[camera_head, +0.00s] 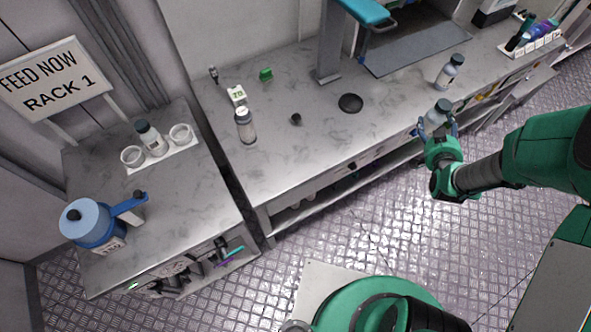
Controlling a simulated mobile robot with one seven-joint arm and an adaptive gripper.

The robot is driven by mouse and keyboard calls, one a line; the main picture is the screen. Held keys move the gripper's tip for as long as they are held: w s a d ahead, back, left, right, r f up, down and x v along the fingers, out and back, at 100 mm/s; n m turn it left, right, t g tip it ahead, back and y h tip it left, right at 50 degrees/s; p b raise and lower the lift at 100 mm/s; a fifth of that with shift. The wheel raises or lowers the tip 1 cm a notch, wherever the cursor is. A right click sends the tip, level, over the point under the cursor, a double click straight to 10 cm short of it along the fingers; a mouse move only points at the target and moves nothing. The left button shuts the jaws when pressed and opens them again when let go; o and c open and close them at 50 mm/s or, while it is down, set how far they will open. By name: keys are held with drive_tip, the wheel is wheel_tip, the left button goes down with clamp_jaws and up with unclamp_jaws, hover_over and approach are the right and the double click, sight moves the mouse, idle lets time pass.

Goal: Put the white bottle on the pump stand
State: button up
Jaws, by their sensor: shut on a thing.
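My gripper (438,128) is shut on a whitish bottle (437,117) with a dark teal cap and holds it upright at the bench's front edge, on the right. The fingers hide its lower part. A similar bottle (449,73) stands on the bench just behind. A grey column (330,45) with a teal top stands at the back of the bench. A flat black disc (350,103) lies in front of it. I cannot tell which of these is the pump stand.
A bottle with a pale cap (246,128), a small white box (237,95), a green block (265,74) and a small dark cup (296,119) stand on the left of the bench. A side table holds a blue jug (92,222) and a white rack (178,154). Bench around the disc is clear.

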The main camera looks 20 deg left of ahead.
drive_tip(key=s+a+n+g+y, duration=0.1)
drive_tip(key=s+a+n+y, duration=0.3)
drive_tip(key=a, duration=0.8)
drive_tip(key=s+a+n+g+y, duration=0.25)
drive_tip(key=s+a, duration=0.35)
drive_tip(key=a, duration=0.7)
drive_tip(key=s+a+n+g+y, duration=0.1)
drive_tip(key=s+a+n+y, duration=0.35)
drive_tip(key=a, duration=0.75)
drive_tip(key=s+a+n+g+y, duration=0.1)
drive_tip(key=s+a+n+g, duration=0.2)
drive_tip(key=s+a, duration=0.5)
drive_tip(key=s+a+n+g+y, duration=0.1)
drive_tip(key=s+a+n+g, duration=0.15)
drive_tip(key=s, duration=0.95)
drive_tip(key=s+a+n+g+y, duration=0.15)
drive_tip(key=s+a+g, duration=0.35)
drive_tip(key=s, duration=0.5)
drive_tip(key=shift+t+h, duration=0.25)
drive_tip(key=shift+t, duration=0.15)
drive_tip(key=shift+a+f, duration=0.2)
drive_tip(key=shift+f, duration=0.65)
drive_tip(key=shift+a+f, duration=0.25)
drive_tip(key=shift+f, duration=0.55)
drive_tip(key=shift+a+f, duration=0.2)
drive_tip(key=shift+f, duration=0.65)
drive_tip(key=shift+a, duration=0.1)
